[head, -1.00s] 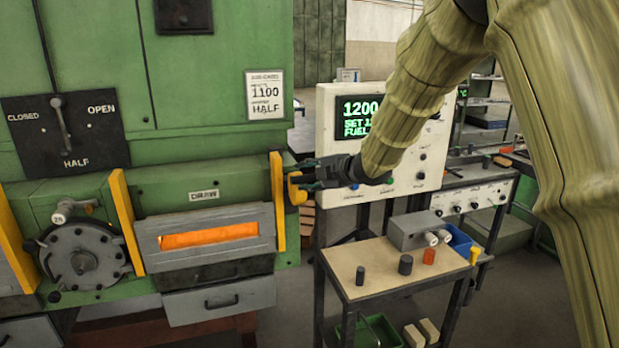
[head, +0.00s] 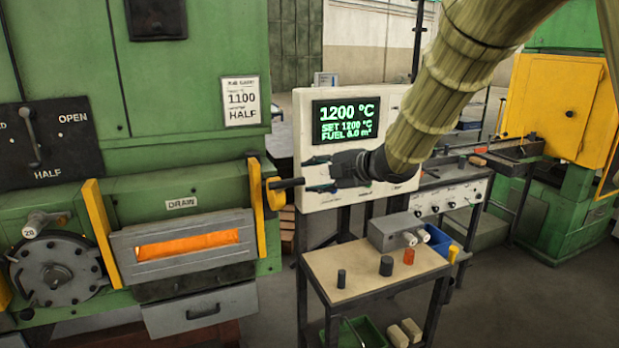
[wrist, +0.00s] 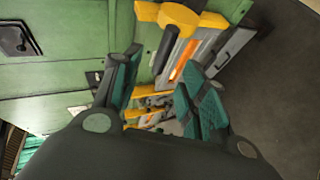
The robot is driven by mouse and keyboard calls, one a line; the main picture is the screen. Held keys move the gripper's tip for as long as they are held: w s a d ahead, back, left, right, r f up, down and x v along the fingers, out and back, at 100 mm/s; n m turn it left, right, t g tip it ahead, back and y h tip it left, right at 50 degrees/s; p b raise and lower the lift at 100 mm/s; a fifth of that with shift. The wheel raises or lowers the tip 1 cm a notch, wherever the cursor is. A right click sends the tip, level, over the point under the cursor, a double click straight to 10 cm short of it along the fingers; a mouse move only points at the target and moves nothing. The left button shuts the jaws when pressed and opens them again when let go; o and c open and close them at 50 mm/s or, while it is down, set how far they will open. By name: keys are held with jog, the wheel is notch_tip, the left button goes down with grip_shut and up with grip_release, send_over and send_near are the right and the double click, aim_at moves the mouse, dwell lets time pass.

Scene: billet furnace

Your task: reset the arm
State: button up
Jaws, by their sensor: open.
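My gripper (head: 318,174) is open and empty in the head view. It points left, in front of the control panel's lower left part. Its fingertips are near a dark handle (head: 287,183) that sticks out from a yellow bracket (head: 271,196) on the green furnace. In the wrist view the two teal-padded fingers of my gripper (wrist: 160,88) stand apart, with the yellow bracket (wrist: 180,17) and dark handle (wrist: 165,48) beyond them. I cannot tell the exact gap between fingertips and handle. My arm, in a tan ribbed sleeve, reaches in from the upper right.
The green furnace (head: 200,90) fills the left, with a glowing drain slot (head: 188,244). The control panel (head: 348,120) reads 1200 °C. A small table (head: 330,278) below holds several small cylinders and a grey box (head: 392,232). A yellow cabinet (head: 560,110) stands right. Floor at lower right is clear.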

dwell(0.3)
jog(key=s+d+f+m+g+h+b, duration=0.15)
jog(key=s+f+m, duration=0.35)
jog(key=f, duration=0.9)
jog(key=s+d+f+m+h+b, duration=0.15)
jog(key=s+f+m, duration=0.25)
jog(key=f, duration=1)
jog(key=s+d+f+m+g+h, duration=0.1)
jog(key=s+d+f+m, duration=0.3)
jog(key=f, duration=1.1)
jog(key=s+d+f+m+g+h+b, duration=0.25)
jog(key=s+f+m, duration=0.35)
jog(key=s+f, duration=1)
jog(key=s+d+f+m+g+h, duration=0.1)
jog(key=s+f, duration=0.3)
jog(key=s, duration=0.7)
jog(key=s+d+f+m+g+h, duration=0.1)
jog(key=s+d+f+m+g, duration=0.2)
jog(key=s, duration=0.8)
jog(key=shift+s+d+f+m+g+b, duration=0.15)
jog(key=shift+s+f+m+g+b, duration=0.25)
jog(key=shift+f+m, duration=0.35)
jog(key=shift+w+r+h, duration=0.1)
jog(key=shift+w+h, duration=0.05)
jog(key=shift+h, duration=0.1)
jog(key=shift+c, duration=0.7)
jog(key=shift+d, duration=0.1)
